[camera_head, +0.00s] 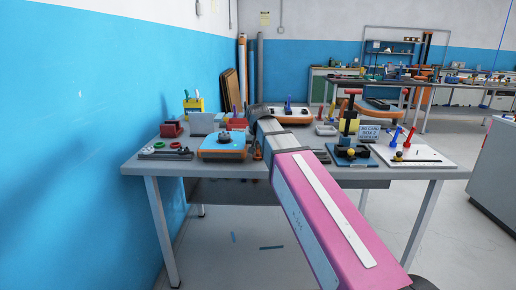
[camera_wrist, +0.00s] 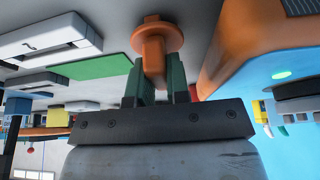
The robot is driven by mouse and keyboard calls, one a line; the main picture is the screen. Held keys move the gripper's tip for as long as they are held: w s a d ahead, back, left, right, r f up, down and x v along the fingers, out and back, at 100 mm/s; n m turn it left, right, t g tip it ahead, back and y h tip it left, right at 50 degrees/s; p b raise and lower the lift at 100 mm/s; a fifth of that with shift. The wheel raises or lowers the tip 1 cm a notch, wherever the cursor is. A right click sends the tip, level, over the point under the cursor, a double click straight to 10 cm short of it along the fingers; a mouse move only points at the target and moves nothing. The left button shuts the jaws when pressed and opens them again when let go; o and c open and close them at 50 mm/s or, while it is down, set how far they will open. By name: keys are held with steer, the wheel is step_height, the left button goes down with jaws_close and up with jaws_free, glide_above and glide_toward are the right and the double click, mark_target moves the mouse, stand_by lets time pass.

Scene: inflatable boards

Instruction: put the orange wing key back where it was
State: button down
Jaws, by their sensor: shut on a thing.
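My gripper (camera_wrist: 157,72) is shut on the orange wing key (camera_wrist: 152,42) in the wrist view. The key stands out beyond the two green fingers, with its round flange at the outer end, close to the grey table surface. I cannot tell whether it touches the table. A large orange-sided unit with a green light (camera_wrist: 250,50) is just right of the key, apart from it. In the head view my arm reaches over the table and largely hides the gripper. An orange and blue unit (camera_head: 222,146) stands left of it there. The key's original place cannot be made out.
The grey table (camera_head: 185,166) is crowded. A red block (camera_head: 172,129) and small rings lie at the left. A blue-based stand (camera_head: 350,156) and a white board (camera_head: 425,157) with coloured handles are at the right. A green flat piece (camera_wrist: 95,68) lies left of the key.

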steer(key=shift+f, duration=0.15)
steer(key=c, duration=1.1)
jaws_free()
steer(key=v, duration=1.2)
